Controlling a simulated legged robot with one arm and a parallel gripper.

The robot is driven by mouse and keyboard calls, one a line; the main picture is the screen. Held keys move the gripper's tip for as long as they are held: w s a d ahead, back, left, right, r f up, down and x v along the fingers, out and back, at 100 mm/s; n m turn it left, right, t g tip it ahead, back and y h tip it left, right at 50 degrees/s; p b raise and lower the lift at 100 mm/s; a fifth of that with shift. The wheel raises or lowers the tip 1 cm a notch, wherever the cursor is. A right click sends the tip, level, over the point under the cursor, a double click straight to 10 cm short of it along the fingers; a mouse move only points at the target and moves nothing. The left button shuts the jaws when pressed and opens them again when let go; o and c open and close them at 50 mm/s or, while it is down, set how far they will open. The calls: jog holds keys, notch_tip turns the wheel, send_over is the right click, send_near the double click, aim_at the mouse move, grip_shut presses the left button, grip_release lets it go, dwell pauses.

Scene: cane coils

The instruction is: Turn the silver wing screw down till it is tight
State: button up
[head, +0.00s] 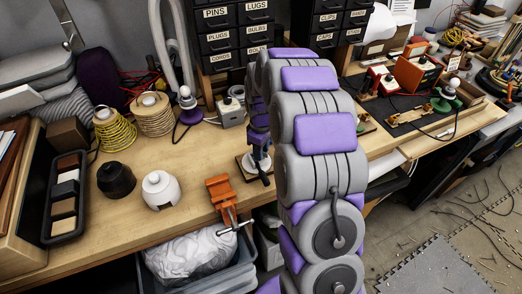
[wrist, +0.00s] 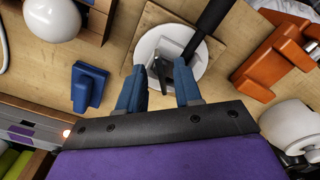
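My gripper (wrist: 160,78) points down with its two blue fingers apart. Between and just beyond the fingertips is a small dark-grey winged piece (wrist: 179,74), which looks like the wing screw. It sits by a grey block on a round white base (wrist: 150,48) on a wooden board (wrist: 226,22). A black rod (wrist: 208,28) rises from this fixture. I cannot tell whether a fingertip touches the wing. In the head view my gripper (head: 259,165) is over the board (head: 246,167) near the bench's front edge, and the screw is hidden there.
An orange vise (head: 222,192) stands close by at the front edge; it also shows in the wrist view (wrist: 275,60). A white pot (head: 160,190) and black pot (head: 116,180) are left. A blue block (wrist: 88,88) lies beside the fixture. A grey bin (head: 225,280) stands below.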

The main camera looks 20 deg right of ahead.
jog(key=shift+r+p, duration=1.65)
jog(key=shift+r, duration=1.6)
jog(key=shift+c, duration=0.4)
jog(key=shift+f+b, duration=0.1)
jog(key=shift+b, duration=0.9)
jog(key=shift+b, duration=0.85)
notch_tip(320, 180, down, 4)
jog(key=shift+f+b, duration=0.1)
jog(key=shift+b, duration=1.05)
jog(key=shift+f, duration=1.05)
